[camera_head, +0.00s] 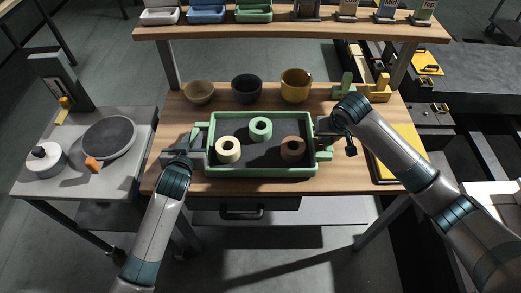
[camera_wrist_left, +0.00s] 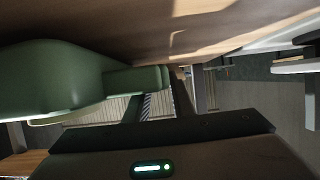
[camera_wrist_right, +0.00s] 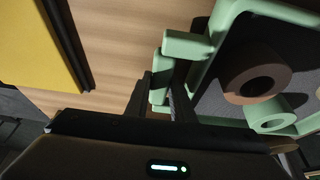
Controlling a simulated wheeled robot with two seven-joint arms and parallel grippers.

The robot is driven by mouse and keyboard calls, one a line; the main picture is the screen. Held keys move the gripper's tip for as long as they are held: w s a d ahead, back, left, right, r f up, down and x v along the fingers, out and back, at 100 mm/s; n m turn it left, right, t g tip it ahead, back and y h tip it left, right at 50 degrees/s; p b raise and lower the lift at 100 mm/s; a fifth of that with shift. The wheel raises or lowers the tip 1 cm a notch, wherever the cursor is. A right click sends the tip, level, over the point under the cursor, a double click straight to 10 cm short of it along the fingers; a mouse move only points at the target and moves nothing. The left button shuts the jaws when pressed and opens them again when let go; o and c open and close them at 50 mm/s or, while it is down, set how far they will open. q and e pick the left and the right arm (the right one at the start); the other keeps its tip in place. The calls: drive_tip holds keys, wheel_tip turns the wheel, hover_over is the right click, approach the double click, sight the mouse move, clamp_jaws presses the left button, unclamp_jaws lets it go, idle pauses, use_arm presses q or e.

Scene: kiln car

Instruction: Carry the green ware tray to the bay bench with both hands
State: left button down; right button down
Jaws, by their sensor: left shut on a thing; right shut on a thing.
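The green ware tray (camera_head: 262,173) is on or just above the wooden bench (camera_head: 225,188); I cannot tell which. It has a dark floor and holds a cream ring (camera_head: 228,150), a green ring (camera_head: 260,129) and a brown ring (camera_head: 293,149). My left gripper (camera_head: 199,155) is shut on the tray's left handle, which also shows in the left wrist view (camera_wrist_left: 140,80). My right gripper (camera_head: 323,145) is shut on the right handle, seen in the right wrist view (camera_wrist_right: 185,45). The handles partly hide the fingertips.
Three bowls stand behind the tray: tan (camera_head: 199,92), dark (camera_head: 247,88) and ochre (camera_head: 295,85). A yellow board (camera_head: 408,150) lies to the right. A raised shelf (camera_head: 290,30) with small trays runs along the back. A grey side table (camera_head: 75,165) stands left.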

use_arm(q)
drive_tip(key=shift+f+b, duration=0.5)
use_arm(e)
drive_tip(key=shift+f, duration=0.55)
use_arm(q)
drive_tip(key=c, duration=1.5)
unclamp_jaws()
drive_tip(key=shift+c, duration=0.2)
use_arm(e)
drive_tip(key=c, duration=1.5)
unclamp_jaws()
drive_tip(key=shift+c, duration=0.2)
drive_tip(key=shift+r, duration=0.1)
use_arm(q)
drive_tip(key=shift+s+r, duration=0.1)
drive_tip(key=shift+s, duration=0.05)
drive_tip(key=v, duration=1.1)
drive_tip(key=shift+s+r, duration=0.1)
drive_tip(key=shift+s, duration=0.3)
use_arm(e)
drive_tip(key=shift+r, duration=0.1)
drive_tip(key=v, duration=1.2)
drive_tip(key=shift+s+f, duration=0.15)
drive_tip(key=shift+f, duration=0.05)
